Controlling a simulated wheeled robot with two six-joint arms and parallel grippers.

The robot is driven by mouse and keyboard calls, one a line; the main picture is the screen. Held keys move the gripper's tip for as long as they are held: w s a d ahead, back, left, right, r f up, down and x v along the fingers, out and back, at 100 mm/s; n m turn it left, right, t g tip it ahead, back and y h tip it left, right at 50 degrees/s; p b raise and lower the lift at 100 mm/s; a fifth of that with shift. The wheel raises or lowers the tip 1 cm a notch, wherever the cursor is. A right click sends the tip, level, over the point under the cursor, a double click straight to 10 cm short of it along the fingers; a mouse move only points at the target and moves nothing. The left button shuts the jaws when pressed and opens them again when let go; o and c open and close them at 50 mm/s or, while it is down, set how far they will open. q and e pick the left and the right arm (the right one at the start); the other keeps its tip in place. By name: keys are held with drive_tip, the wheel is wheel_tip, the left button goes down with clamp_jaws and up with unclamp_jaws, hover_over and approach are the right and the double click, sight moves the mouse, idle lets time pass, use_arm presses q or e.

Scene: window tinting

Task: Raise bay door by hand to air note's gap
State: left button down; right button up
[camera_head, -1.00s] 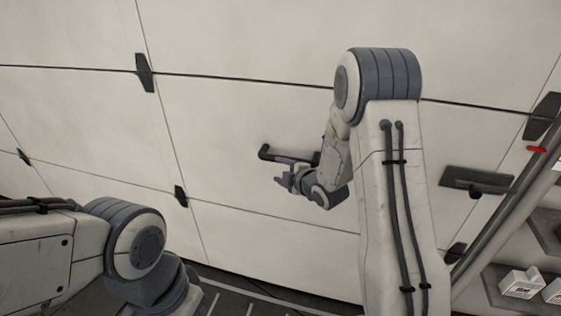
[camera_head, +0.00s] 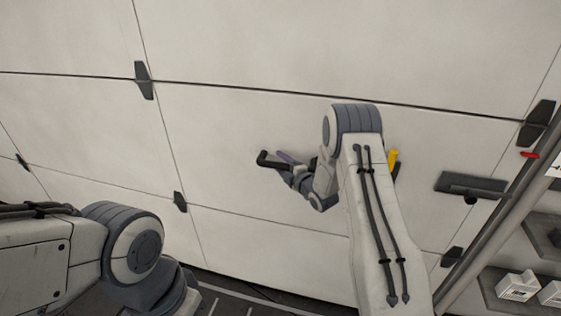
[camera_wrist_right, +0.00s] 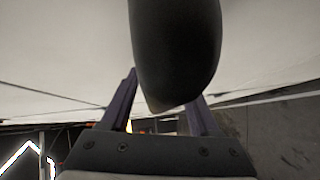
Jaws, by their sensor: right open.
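The bay door (camera_head: 240,120) is a white panelled door with dark seams and black hinges, filling most of the head view. A black handle (camera_head: 265,158) sticks out from a middle panel. My right gripper (camera_head: 283,163) is at this handle, its fingers overlapping it in the head view. In the right wrist view, a thick dark bar, apparently the handle (camera_wrist_right: 176,50), lies between the open fingers of my right gripper (camera_wrist_right: 162,108). Contact cannot be told. No air note is readable. Only my left arm shows at lower left; its gripper is out of view.
A black latch plate (camera_head: 470,186) is on the door's right side. A slanted rail with a red mark (camera_head: 529,155) runs beside it. White boxes (camera_head: 517,286) sit on shelving at lower right. A yellow item (camera_head: 393,158) shows behind my right arm.

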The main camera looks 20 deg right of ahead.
drive_tip(key=shift+w+a, duration=0.1)
drive_tip(key=shift+w, duration=0.2)
clamp_jaws()
drive_tip(key=shift+f, duration=0.1)
idle(1.2)
